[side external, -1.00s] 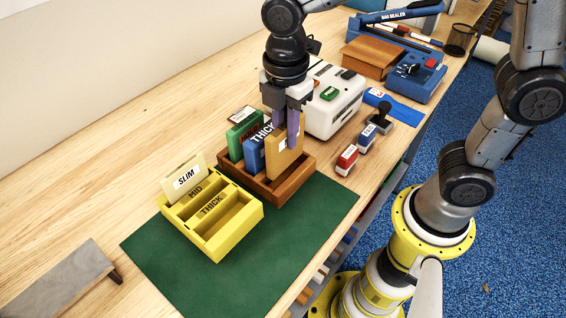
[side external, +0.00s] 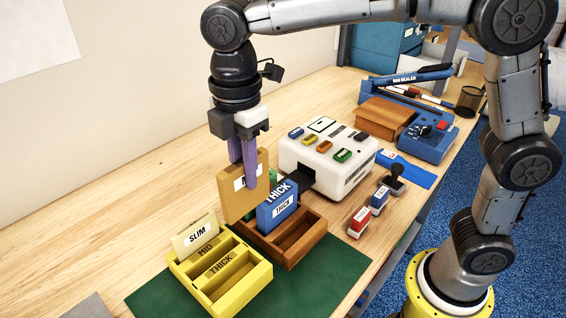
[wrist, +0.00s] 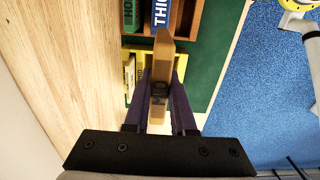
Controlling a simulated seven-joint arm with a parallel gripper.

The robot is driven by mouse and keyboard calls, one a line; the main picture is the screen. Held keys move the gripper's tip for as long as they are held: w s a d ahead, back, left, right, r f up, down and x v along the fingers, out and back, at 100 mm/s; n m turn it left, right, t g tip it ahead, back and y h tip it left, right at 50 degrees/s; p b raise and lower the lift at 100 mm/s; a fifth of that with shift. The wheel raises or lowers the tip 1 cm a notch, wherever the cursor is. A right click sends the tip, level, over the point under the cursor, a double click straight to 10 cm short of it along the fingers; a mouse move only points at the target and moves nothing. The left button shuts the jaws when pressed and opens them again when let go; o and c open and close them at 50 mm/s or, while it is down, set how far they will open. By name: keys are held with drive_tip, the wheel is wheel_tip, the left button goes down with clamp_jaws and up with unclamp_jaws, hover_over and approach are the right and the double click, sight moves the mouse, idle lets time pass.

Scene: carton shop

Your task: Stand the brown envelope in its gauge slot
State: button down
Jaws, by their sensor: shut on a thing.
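My gripper (side external: 243,175), with purple fingers, is shut on the brown envelope (side external: 236,199). It holds the envelope upright, raised near the left end of the brown wooden box and behind the yellow gauge (side external: 237,297). A finger covers part of the envelope's white label. In the wrist view the brown envelope (wrist: 161,62) stands edge-on between the fingers. The gauge has slots marked SLIM, MID and THICK. A cream SLIM envelope (side external: 195,236) stands in its back slot; the MID and THICK slots look empty.
The brown wooden box (side external: 304,238) holds a blue THICK envelope (side external: 280,209) and a green one (wrist: 132,14), mostly hidden in the side view. A white machine (side external: 325,160) stands behind it. Stamps (side external: 359,221) are at right. The green mat (side external: 315,290) is bare in front.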

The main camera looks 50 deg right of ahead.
drive_tip(key=w+a+f, duration=0.1)
drive_tip(key=w+a, duration=0.1)
drive_tip(key=a, duration=0.6)
drive_tip(key=shift+w+f, duration=0.15)
drive_tip(key=shift+f, duration=3.25)
drive_tip(key=shift+f, duration=0.6)
drive_tip(key=shift+f, duration=0.3)
drive_tip(key=shift+f, duration=0.6)
drive_tip(key=shift+f, duration=0.35)
drive_tip(key=shift+f, duration=0.35)
